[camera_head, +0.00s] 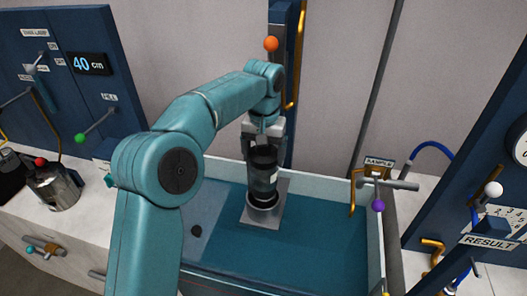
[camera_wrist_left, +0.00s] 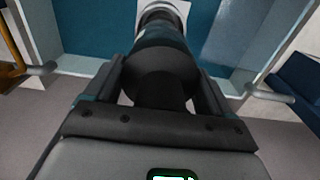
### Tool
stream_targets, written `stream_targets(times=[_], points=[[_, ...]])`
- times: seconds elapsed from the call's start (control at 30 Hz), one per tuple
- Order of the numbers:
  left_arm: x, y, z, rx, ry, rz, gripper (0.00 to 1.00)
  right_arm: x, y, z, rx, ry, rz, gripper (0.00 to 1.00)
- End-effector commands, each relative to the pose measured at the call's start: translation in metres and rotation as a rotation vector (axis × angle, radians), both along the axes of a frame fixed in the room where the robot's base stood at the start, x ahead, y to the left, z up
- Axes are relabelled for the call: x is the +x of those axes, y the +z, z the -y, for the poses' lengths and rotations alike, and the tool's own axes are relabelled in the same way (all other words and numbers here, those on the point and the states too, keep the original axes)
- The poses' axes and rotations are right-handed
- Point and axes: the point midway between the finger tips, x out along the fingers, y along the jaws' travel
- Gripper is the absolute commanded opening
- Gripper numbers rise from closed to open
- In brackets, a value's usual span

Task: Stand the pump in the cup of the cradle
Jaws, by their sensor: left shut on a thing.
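The pump (camera_head: 264,180) is a dark cylinder with a black top, standing about upright under my left gripper (camera_head: 263,140). My left gripper is shut on the pump near its upper end. In the left wrist view the pump (camera_wrist_left: 160,62) runs away from between the fingers (camera_wrist_left: 155,88). The cradle (camera_head: 258,222) is a grey plate with a round metal cup (camera_head: 263,207) in the blue basin. The pump's lower end is at the cup's mouth and lines up with it. I cannot tell how far it is inside. My right gripper is not in view.
A blue post (camera_head: 296,90) with an orange ball (camera_head: 271,44) stands behind. A sample tap (camera_head: 378,184) is at the right wall. A metal jug (camera_head: 55,187) stands left.

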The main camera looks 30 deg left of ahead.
Motion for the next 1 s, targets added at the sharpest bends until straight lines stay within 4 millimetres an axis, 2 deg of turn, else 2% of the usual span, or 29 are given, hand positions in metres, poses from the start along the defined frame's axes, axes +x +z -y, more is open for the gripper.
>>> stream_targets(times=[0.1,0.13,0.17,0.4,0.53,0.8,1.0], points=[[0.0,0.002,-0.001,0.0,0.002,0.009,0.0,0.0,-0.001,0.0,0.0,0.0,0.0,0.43],[0.0,-0.002,0.0,0.001,0.0,-0.001,0.93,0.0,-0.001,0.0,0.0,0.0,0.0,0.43],[0.0,-0.002,0.0,0.001,0.0,-0.001,1.0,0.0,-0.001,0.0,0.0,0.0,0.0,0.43],[0.0,0.0,0.0,0.0,0.0,0.0,1.0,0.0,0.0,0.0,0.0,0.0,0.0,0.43],[0.001,0.012,0.0,0.001,0.001,0.002,1.0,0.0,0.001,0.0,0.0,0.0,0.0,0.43],[0.001,0.076,0.0,0.0,0.001,0.003,1.0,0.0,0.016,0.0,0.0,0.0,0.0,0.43],[0.001,0.112,0.0,0.0,0.0,0.001,1.0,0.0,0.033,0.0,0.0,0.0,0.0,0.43]])
